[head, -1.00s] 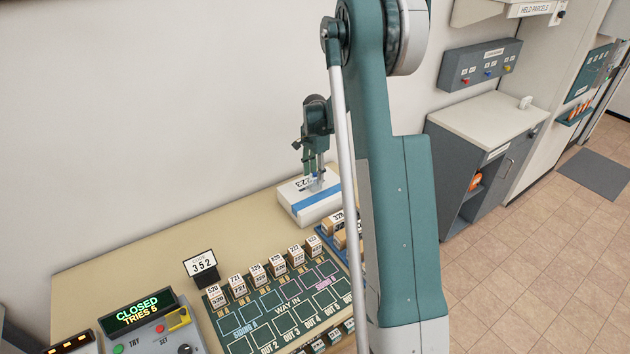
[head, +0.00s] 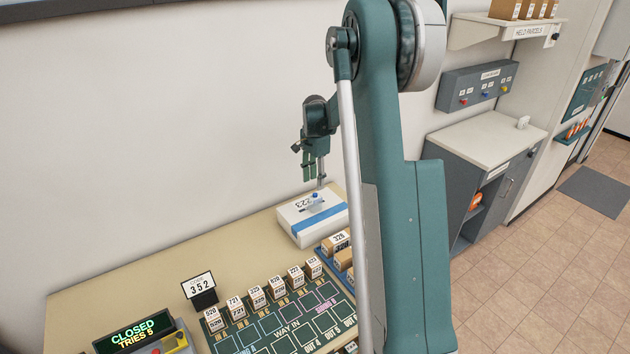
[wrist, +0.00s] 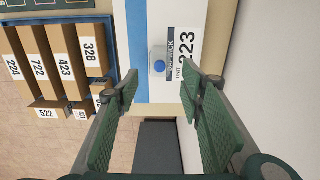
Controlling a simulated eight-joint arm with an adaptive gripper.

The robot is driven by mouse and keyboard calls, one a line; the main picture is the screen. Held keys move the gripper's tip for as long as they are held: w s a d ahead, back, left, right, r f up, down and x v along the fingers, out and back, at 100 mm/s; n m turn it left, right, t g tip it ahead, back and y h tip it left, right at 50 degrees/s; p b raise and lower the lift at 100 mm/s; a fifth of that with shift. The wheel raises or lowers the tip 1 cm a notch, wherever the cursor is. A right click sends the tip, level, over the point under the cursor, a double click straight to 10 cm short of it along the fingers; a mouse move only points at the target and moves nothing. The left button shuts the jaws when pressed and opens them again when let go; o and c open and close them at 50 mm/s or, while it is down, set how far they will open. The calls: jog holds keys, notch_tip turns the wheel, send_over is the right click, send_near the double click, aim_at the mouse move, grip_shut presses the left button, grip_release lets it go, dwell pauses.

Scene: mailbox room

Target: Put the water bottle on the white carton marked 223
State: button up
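The white carton marked 223 (head: 322,226), with a blue stripe, lies at the far end of the table against the wall. The clear water bottle with a blue cap (head: 315,197) stands upright on its top. In the wrist view the bottle (wrist: 159,64) is seen from above, beside the label on the carton (wrist: 141,50). My gripper (head: 315,178) is above the bottle, pointing down. In the wrist view the fingertips of my gripper (wrist: 160,85) are spread apart with nothing between them, clear of the bottle.
Brown parcels with number labels (wrist: 62,55) lie beside the carton in a blue tray. The wall is close behind the carton.

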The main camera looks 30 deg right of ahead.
dwell(0.3)
jog(key=s+a+r+n+t, duration=0.2)
jog(key=s+a+r+n, duration=0.2)
jog(key=s+a+r, duration=0.5)
jog(key=s+a+r+n+t, duration=0.1)
jog(key=s+a+r+n, duration=0.3)
jog(key=s+a+r, duration=0.6)
jog(key=s+a+f+n+t, duration=0.1)
jog(key=s+a+n+t, duration=0.1)
jog(key=s+a+n, duration=0.3)
jog(key=s+a+f+n+t, duration=0.1)
jog(key=s+a+n, duration=0.4)
jog(key=s+a, duration=0.6)
jog(key=shift+s+f+t, duration=0.15)
jog(key=shift+s+t, duration=0.45)
jog(key=shift+s, duration=1.75)
notch_tip(320, 180, down, 10)
jog(key=b, duration=1)
